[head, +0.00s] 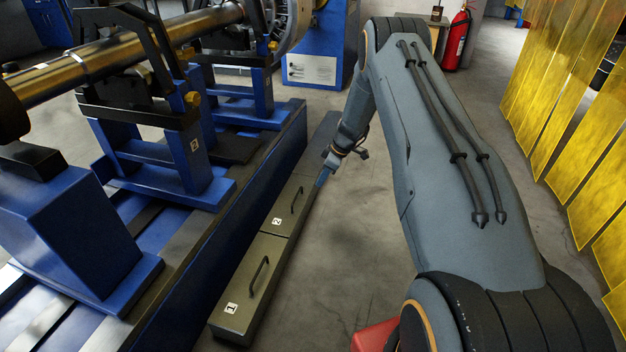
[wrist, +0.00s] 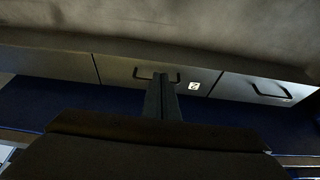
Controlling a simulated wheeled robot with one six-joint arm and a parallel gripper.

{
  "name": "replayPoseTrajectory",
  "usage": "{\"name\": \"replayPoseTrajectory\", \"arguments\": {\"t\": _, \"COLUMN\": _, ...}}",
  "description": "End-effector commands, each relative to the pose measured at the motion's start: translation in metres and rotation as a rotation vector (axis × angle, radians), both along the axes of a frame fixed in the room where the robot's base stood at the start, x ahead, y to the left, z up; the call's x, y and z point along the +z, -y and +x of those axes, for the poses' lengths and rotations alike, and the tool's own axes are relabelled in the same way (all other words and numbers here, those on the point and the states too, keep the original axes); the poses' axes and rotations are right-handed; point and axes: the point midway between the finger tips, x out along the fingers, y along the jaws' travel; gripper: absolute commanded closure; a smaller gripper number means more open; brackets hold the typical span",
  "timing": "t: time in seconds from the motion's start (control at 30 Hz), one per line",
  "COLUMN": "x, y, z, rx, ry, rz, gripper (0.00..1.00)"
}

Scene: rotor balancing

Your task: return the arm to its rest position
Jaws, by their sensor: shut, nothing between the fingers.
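My arm (head: 440,130) rises at the right of the head view and bends over, with its forearm hanging down toward the long olive box. My gripper (head: 322,180) is at the low end of the arm, over or beside the box's far part, past the handle of lid 2. In the wrist view my gripper (wrist: 163,100) shows as two dark fingers shut together and empty. They overlap the handle (wrist: 145,73) beside the "2" label in that picture; I cannot tell whether they touch it.
The box has lid 1 (head: 248,290) and lid 2 (head: 290,210), both appearing closed. A blue machine base (head: 255,185) with a metal shaft (head: 90,62) stands at left. Yellow strip curtains (head: 570,110) hang at right. A red extinguisher (head: 457,40) stands behind. Grey floor (head: 355,240) is clear between.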

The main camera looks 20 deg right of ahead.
Motion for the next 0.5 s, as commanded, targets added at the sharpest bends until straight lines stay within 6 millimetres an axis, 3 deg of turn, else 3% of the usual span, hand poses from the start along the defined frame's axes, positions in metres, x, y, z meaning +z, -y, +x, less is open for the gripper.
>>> {"name": "replayPoseTrajectory", "arguments": {"t": 0.27, "x": 0.009, "y": -0.001, "z": -0.003, "rx": 0.000, "ry": -0.003, "rz": 0.001, "gripper": 1.00}}
{"name": "replayPoseTrajectory", "arguments": {"t": 0.37, "x": 0.031, "y": -0.024, "z": -0.003, "rx": -0.002, "ry": -0.015, "rz": 0.003, "gripper": 1.00}}
{"name": "replayPoseTrajectory", "arguments": {"t": 0.5, "x": 0.084, "y": -0.082, "z": -0.012, "rx": -0.018, "ry": -0.051, "rz": 0.011, "gripper": 1.00}}
